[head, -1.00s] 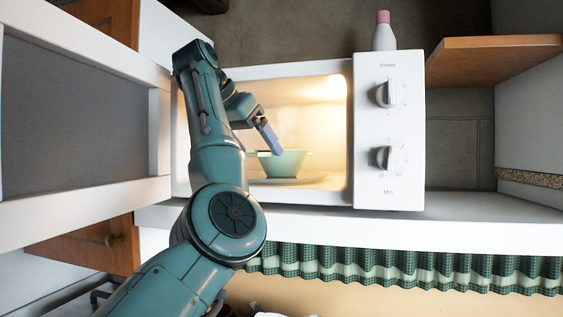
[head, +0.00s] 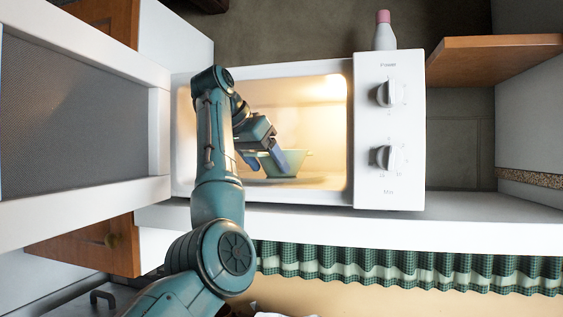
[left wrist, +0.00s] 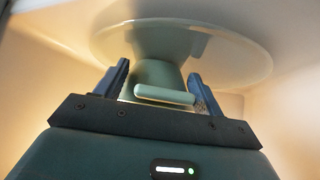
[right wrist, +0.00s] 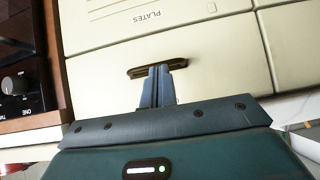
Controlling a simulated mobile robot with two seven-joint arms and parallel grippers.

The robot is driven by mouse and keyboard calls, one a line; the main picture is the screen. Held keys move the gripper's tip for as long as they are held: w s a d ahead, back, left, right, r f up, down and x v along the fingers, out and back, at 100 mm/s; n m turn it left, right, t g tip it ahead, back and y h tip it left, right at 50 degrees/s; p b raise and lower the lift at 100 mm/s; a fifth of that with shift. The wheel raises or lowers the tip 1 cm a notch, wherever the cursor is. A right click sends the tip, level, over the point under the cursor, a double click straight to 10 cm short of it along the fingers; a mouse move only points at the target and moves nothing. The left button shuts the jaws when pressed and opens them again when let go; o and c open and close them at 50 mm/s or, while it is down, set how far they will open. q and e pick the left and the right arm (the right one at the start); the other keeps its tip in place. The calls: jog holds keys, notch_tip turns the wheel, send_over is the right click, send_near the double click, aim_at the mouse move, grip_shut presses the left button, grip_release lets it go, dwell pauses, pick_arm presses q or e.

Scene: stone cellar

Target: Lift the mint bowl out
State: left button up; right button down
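The mint bowl (head: 295,159) stands upright on the turntable (head: 315,182) inside the lit, open microwave (head: 387,192). Its near side is partly hidden by my left gripper (head: 265,163), which reaches in through the opening. In the left wrist view, the bowl's light green handle (left wrist: 165,96) lies between the two spread blue fingers of the left gripper (left wrist: 157,78). Small gaps show beside the handle, and the fingers look open. My right gripper (right wrist: 158,86) has its fingers together, with nothing between them, in front of a cream drawer front (right wrist: 100,82).
The microwave door (head: 160,130) stands open at the left. A white bottle with a pink cap (head: 384,36) stands behind the control side. A wooden panel (head: 490,50) is at the upper right.

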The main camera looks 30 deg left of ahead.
pick_arm(q)
jog(key=c, duration=1.4)
jog(key=shift+r, duration=0.1)
grip_shut()
jog(key=shift+r, duration=0.15)
